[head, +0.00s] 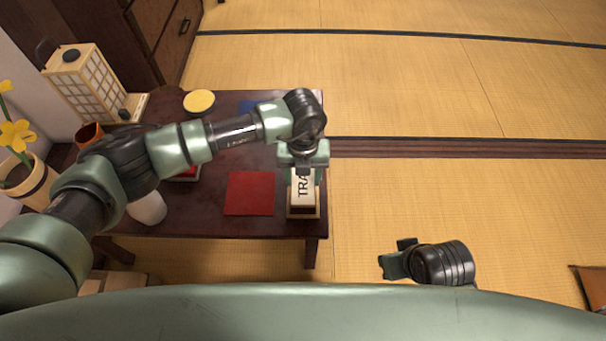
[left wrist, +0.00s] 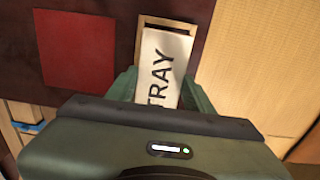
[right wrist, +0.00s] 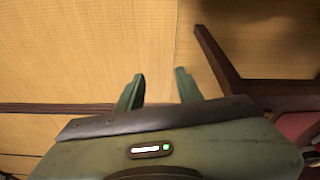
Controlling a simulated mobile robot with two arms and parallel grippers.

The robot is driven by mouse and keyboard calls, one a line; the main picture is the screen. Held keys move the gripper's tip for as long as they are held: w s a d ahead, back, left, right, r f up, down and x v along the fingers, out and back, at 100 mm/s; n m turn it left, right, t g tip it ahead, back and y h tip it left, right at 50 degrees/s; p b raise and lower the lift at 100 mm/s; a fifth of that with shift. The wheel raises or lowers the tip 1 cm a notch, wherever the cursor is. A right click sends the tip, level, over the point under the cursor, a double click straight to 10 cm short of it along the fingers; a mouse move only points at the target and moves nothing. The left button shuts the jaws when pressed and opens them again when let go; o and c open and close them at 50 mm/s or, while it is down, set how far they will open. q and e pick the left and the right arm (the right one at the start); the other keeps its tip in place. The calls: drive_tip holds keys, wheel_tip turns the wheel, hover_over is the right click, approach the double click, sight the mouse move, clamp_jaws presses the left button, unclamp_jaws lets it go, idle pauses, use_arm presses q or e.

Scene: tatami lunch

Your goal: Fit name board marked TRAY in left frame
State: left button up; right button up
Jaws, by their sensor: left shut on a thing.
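The white name board (head: 302,190) with black letters TRAY is between the fingers of my left gripper (head: 303,168). In the left wrist view the board (left wrist: 160,62) lies over a wooden frame (left wrist: 168,20), slightly turned against it. In the head view the frame (head: 303,213) sits at the table's right edge. I cannot tell whether the board rests in it or just above. My right gripper (right wrist: 157,88) is open and empty, off the table at the right.
The dark table (head: 262,224) bears a red square (head: 250,193), a yellow disc (head: 199,102), a partly hidden blue thing (head: 248,106) and a white rounded object (head: 148,208). A paper lantern (head: 85,72) and a flower vase (head: 27,183) stand left.

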use_arm(q)
drive_tip(key=shift+f+b, duration=0.45)
drive_tip(key=shift+f, duration=0.3)
drive_tip(key=shift+f+b, duration=0.55)
drive_tip(key=shift+f, duration=0.2)
use_arm(e)
drive_tip(key=shift+v, duration=0.95)
use_arm(q)
drive_tip(key=shift+f, duration=0.35)
use_arm(e)
drive_tip(key=shift+s+d+f, duration=0.1)
drive_tip(key=shift+s+f, duration=0.05)
drive_tip(key=shift+f, duration=0.1)
use_arm(q)
drive_tip(key=o, duration=1.4)
drive_tip(key=shift+o, duration=0.2)
